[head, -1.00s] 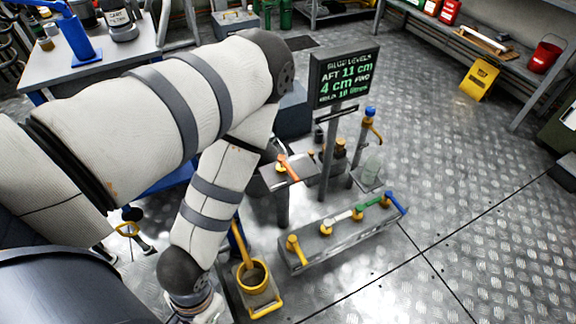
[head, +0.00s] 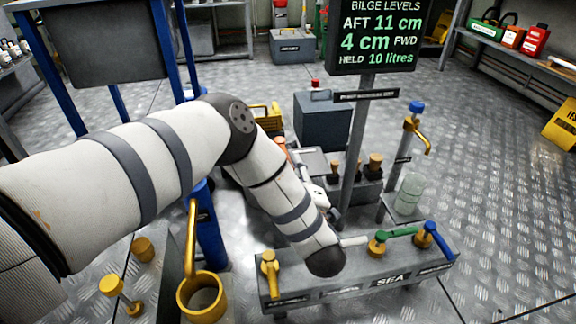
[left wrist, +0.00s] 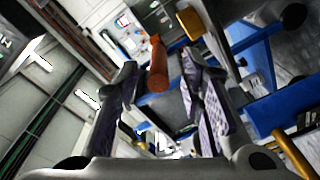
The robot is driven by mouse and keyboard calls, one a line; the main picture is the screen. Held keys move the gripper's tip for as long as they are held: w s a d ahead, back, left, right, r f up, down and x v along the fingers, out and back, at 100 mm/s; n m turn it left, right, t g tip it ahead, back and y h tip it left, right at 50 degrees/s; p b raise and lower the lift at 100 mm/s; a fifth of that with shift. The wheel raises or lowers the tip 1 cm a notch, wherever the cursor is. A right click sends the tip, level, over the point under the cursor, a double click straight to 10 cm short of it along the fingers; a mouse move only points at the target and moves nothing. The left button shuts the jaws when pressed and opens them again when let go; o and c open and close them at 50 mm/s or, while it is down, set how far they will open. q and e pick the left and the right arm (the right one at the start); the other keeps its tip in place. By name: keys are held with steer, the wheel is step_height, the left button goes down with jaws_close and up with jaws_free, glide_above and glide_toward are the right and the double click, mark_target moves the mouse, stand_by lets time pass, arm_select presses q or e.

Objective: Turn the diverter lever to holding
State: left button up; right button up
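An orange lever (head: 281,150), which I take to be the diverter lever, stands behind my left arm, mostly hidden in the head view. In the left wrist view the orange lever (left wrist: 158,65) shows upright between the two fingers. My left gripper (left wrist: 160,85) is open, with a gap visible on at least one side of the lever; I cannot tell how deep the lever sits between the pads. In the head view, part of the gripper shows beyond my forearm. No label for holding can be read. My right gripper is not in view.
A low manifold (head: 365,283) marked SEA, with yellow, white, green and blue levers, lies in front. A bilge level sign (head: 378,40) stands on a post behind. A yellow tap (head: 415,135) is to its right, a yellow cup (head: 202,297) to the left. Open floor lies right.

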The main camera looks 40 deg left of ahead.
arm_select(q)
steer(key=b+x, duration=0.1)
steer(key=x, duration=0.4)
steer(key=shift+w+a, duration=0.25)
jaws_close()
